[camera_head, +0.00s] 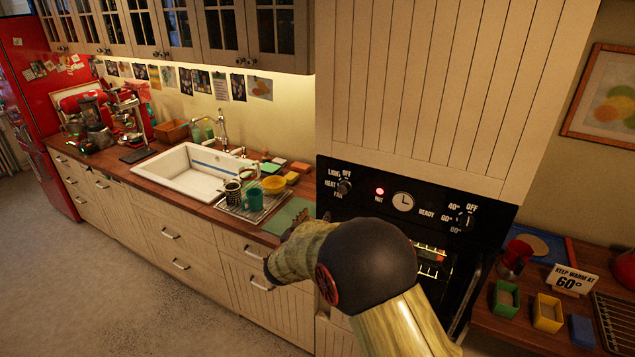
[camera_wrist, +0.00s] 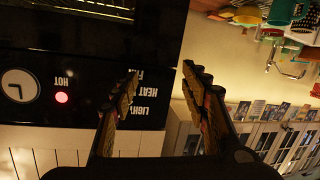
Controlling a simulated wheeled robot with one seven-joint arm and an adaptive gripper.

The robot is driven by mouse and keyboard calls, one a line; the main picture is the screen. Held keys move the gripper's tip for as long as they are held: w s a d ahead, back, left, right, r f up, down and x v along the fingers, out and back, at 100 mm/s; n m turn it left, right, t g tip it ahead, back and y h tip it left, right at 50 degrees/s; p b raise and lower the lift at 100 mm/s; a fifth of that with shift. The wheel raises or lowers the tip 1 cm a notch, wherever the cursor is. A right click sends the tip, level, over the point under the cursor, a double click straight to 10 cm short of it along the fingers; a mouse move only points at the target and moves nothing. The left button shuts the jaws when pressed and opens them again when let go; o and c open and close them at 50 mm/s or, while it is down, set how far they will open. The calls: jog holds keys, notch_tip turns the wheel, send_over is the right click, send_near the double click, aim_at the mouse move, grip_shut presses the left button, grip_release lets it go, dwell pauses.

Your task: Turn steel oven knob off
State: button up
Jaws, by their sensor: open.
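The black oven control panel (camera_head: 405,199) carries a left knob (camera_head: 345,187), grey and steel-looking, among the labels LIGHT, OFF, HEAT and FAN. A right knob (camera_head: 464,220) sits among OFF, 40°, 60° and 80°. I cannot clearly read the left knob's setting. In the wrist view the LIGHT and HEAT labels (camera_wrist: 148,112) show close to one finger, but the knob itself is not visible. My gripper (camera_wrist: 160,76) is open and empty, its fingers spread at the panel's edge. In the head view my arm hides most of it, below and left of the left knob.
A red HOT lamp (camera_head: 379,191) glows beside the clock (camera_head: 402,202). The lit oven interior (camera_head: 432,262) shows behind my arm. A sink (camera_head: 190,170) and a dish rack (camera_head: 246,208) with mugs stand left. A KEEP WARM sign (camera_head: 571,281) stands on the right counter.

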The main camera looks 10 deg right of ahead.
aim_at(342, 191)
jog(key=s+d+r+h, duration=0.2)
jog(key=d+r+h, duration=0.2)
jog(key=r, duration=0.2)
jog(key=x, duration=0.8)
jog(key=shift+w+d+r, duration=0.1)
jog(key=shift+c, duration=1)
jog(key=c, duration=0.9)
